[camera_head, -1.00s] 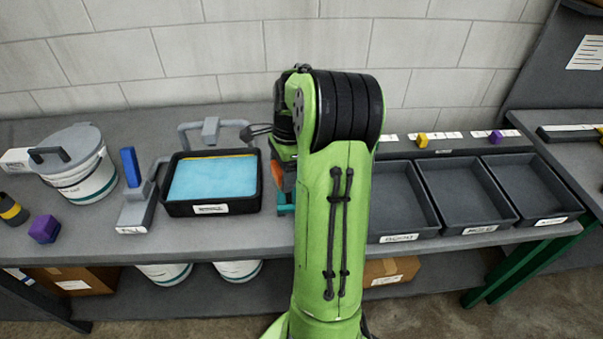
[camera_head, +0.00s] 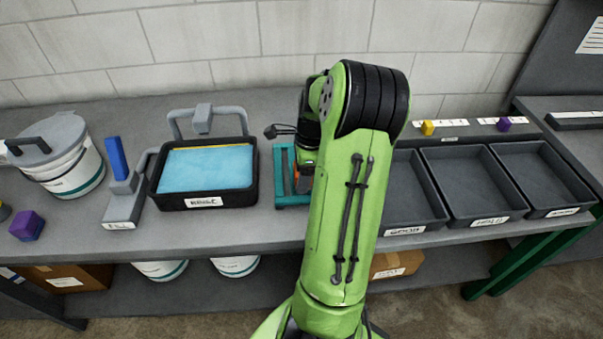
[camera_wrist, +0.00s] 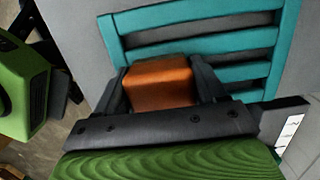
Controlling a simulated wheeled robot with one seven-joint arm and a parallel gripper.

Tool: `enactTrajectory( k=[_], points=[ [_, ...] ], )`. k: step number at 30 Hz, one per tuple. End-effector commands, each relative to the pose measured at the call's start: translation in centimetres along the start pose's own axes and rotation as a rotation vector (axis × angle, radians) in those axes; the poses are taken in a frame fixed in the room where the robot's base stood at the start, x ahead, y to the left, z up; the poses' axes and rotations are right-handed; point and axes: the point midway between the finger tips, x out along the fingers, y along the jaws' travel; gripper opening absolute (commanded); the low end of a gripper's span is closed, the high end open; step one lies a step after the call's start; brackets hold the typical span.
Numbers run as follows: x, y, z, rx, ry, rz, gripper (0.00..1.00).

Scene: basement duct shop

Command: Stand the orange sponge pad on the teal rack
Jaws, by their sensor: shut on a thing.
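The orange sponge pad (camera_wrist: 160,85) is held between the two dark fingers of my gripper (camera_wrist: 162,78) in the wrist view. The teal rack (camera_wrist: 200,17), with its parallel slats, lies just beyond and beneath the pad there. The pad overlaps the rack's slats in that view; I cannot tell whether it touches them. In the head view the rack (camera_head: 283,180) shows its left part just left of my arm, right of the black tray. My arm hides the rest of it, most of the gripper and nearly all of the pad.
A black tray with a blue pad (camera_head: 205,168) stands left of the rack. Grey bins (camera_head: 462,182) stand to the right. Further left are a lidded white bucket (camera_head: 72,172), a blue-handled grey tool (camera_head: 120,185) and a purple block (camera_head: 27,226).

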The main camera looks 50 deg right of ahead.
Motion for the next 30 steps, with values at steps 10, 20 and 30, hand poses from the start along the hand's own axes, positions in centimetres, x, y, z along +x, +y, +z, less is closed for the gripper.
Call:
enactTrajectory(
  k=[10, 20, 30],
  points=[
    [0.3, 0.0, 0.0, 0.0, 0.0, 0.001, 0.96],
    [-0.6, -0.1, 0.0, 0.0, 0.001, -0.002, 0.96],
    [-9.2, -0.1, 0.0, 0.0, 0.001, -0.005, 0.96]
  ],
)
